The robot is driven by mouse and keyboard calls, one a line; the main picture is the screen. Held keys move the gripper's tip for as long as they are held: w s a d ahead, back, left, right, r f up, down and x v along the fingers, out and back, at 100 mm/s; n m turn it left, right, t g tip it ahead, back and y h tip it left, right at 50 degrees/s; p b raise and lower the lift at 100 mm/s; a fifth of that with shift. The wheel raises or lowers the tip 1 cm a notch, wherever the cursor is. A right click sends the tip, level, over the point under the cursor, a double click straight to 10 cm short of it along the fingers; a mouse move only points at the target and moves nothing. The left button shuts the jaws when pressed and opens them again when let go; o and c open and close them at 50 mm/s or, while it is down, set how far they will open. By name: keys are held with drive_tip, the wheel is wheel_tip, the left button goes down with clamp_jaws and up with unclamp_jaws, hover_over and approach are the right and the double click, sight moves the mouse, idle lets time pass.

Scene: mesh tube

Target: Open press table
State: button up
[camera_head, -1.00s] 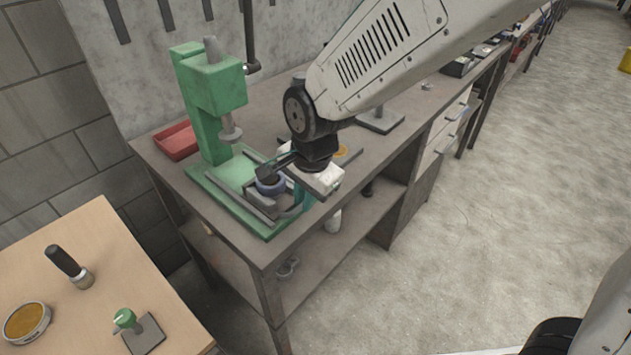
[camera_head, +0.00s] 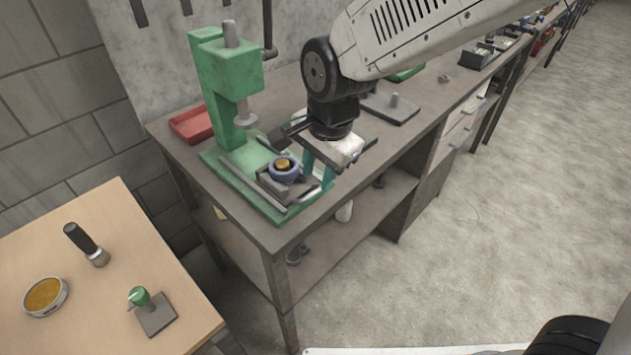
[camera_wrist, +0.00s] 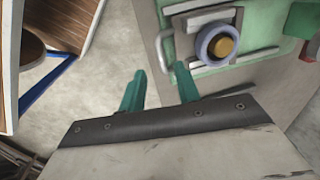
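The green press (camera_head: 221,85) stands on the grey workbench with its ram above its green base. The press table, a dark sliding plate (camera_head: 299,190) on the base, carries a blue-grey ring (camera_head: 285,171) with a yellow-brown centre. The ring and its centre also show in the wrist view (camera_wrist: 217,46). A light handle (camera_wrist: 165,50) sticks out from the table's side in the wrist view. My gripper (camera_wrist: 162,82), with teal fingers, is apart from the handle and empty, its fingers spread. In the head view my gripper (camera_head: 318,172) is right beside the base.
The workbench (camera_head: 290,238) has a red tray (camera_head: 190,124) behind the press and a grey plate with a post (camera_head: 391,108) to the right. A wooden table (camera_head: 115,255) at the lower left holds a dark-handled tool, a round tin and a green-knobbed stand. The floor on the right is clear.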

drive_tip(key=shift+s+d+r, duration=0.1)
drive_tip(key=shift+r, duration=0.7)
drive_tip(key=shift+s+d+r, duration=0.1)
drive_tip(key=shift+r, duration=0.7)
drive_tip(key=s+d+r+n, duration=0.2)
drive_tip(key=s+d, duration=0.3)
drive_tip(key=d, duration=0.3)
drive_tip(key=s+d+r+n+h, duration=0.1)
drive_tip(key=s+d+r+n, duration=0.1)
drive_tip(key=s+d, duration=0.4)
drive_tip(key=s+d+r+n, duration=0.2)
drive_tip(key=s+d+n, duration=0.2)
drive_tip(key=d, duration=0.8)
drive_tip(key=shift+s+d+r, duration=0.2)
drive_tip(key=shift+s, duration=0.55)
